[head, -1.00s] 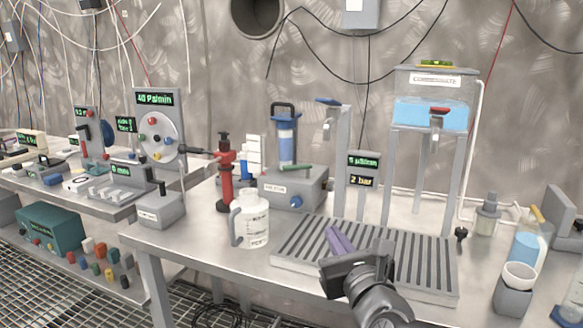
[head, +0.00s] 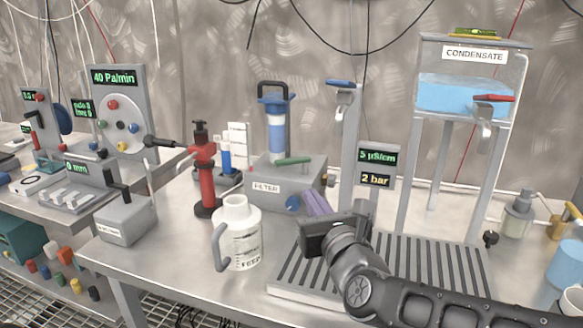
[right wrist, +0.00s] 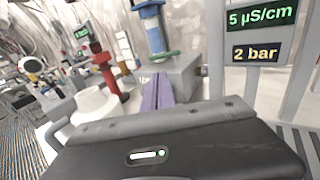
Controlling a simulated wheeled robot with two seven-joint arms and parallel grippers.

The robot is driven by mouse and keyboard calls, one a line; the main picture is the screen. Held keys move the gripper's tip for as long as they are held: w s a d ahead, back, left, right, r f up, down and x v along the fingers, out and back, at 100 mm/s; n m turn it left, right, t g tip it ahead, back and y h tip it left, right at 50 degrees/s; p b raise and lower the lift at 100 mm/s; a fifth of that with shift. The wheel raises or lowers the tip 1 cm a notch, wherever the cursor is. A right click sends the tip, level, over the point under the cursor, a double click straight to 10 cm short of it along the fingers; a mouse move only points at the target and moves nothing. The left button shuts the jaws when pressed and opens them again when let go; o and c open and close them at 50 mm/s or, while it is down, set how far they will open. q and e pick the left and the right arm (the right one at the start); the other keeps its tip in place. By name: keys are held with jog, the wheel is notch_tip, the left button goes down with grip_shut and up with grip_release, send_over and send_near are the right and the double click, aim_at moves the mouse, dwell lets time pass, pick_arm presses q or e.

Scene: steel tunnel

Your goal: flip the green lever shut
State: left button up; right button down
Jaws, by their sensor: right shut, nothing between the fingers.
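The green lever (head: 293,161) lies nearly flat on top of the grey filter box (head: 262,187), below the blue filter housing (head: 276,125). In the right wrist view the green lever (right wrist: 165,57) shows just beyond my fingertips. My right gripper (head: 316,203) has purple fingers, which are shut with nothing between them. They point at the filter box from its front right, a little below and right of the lever. I cannot tell whether the fingers touch the box. My left gripper is not in view.
A white jug (head: 238,232) stands in front of the filter box, left of my gripper. A red pump (head: 203,170) stands behind it. A grey post with a blue-handled tap (head: 344,130) rises just right of the box. The slotted drain tray (head: 435,262) lies under my right arm.

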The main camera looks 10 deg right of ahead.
aim_at(288, 163)
pick_arm(q)
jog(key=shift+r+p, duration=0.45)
jog(key=shift+p, duration=0.05)
pick_arm(e)
jog(key=w, duration=1.4)
jog(key=shift+a, duration=0.25)
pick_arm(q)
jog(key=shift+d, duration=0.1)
pick_arm(e)
jog(key=shift+a, duration=0.15)
